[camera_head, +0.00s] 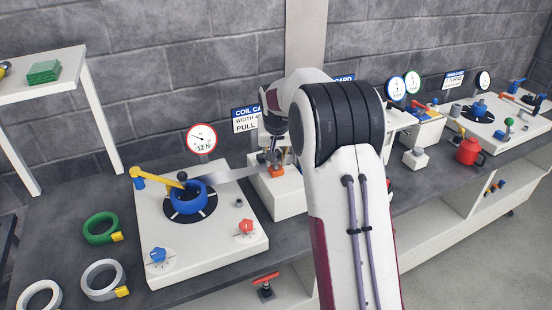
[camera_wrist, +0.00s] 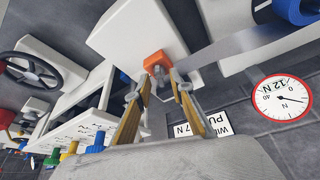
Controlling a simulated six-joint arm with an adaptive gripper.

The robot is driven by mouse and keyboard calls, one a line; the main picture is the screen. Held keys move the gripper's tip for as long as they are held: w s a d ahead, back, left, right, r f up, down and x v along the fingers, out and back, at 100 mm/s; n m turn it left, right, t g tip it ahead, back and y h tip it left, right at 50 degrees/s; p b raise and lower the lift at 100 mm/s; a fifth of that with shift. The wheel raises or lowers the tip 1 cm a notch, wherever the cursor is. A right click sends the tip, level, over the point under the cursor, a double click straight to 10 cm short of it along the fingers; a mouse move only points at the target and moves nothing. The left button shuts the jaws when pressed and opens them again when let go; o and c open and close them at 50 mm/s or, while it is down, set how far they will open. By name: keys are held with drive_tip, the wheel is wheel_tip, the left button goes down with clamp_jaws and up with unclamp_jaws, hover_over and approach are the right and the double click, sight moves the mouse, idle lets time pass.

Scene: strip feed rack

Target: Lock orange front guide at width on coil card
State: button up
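The orange front guide (camera_head: 277,171) sits on a white block to the right of the coil plate. In the wrist view the orange guide (camera_wrist: 158,61) lies just beyond my fingertips, with a small grey part at its near side. My gripper (camera_wrist: 160,82) has its two fingers apart, one toward each side of the guide; I cannot tell whether they touch it. In the head view my gripper (camera_head: 274,156) is right above the guide, partly hidden by my arm. The coil card (camera_head: 244,119) stands behind, partly covered; its width figure is not fully readable. It also shows upside down in the wrist view (camera_wrist: 214,123).
A grey strip (camera_head: 228,175) runs from the blue coil (camera_head: 187,196) to the guide. A yellow arm (camera_head: 158,175) rests over the coil. A dial (camera_head: 201,139) marked 12 N stands behind. Loose rings, such as a green one (camera_head: 101,229), lie at left.

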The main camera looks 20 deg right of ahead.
clamp_jaws()
drive_tip(key=shift+a+m, duration=0.1)
drive_tip(key=shift+m, duration=0.5)
drive_tip(key=shift+w+a+m+g+h, duration=0.15)
drive_tip(key=shift+m+h, duration=0.25)
drive_tip(key=shift+m, duration=0.5)
drive_tip(key=shift+d+m+g+h, duration=0.1)
drive_tip(key=shift+m+g+h, duration=0.25)
drive_tip(key=shift+m, duration=0.55)
drive_tip(key=shift+m+h, duration=0.25)
drive_tip(key=shift+m, duration=0.85)
drive_tip(key=shift+f+m+g, duration=0.1)
drive_tip(key=shift+m+g, duration=0.2)
unclamp_jaws()
drive_tip(key=shift+n, duration=0.8)
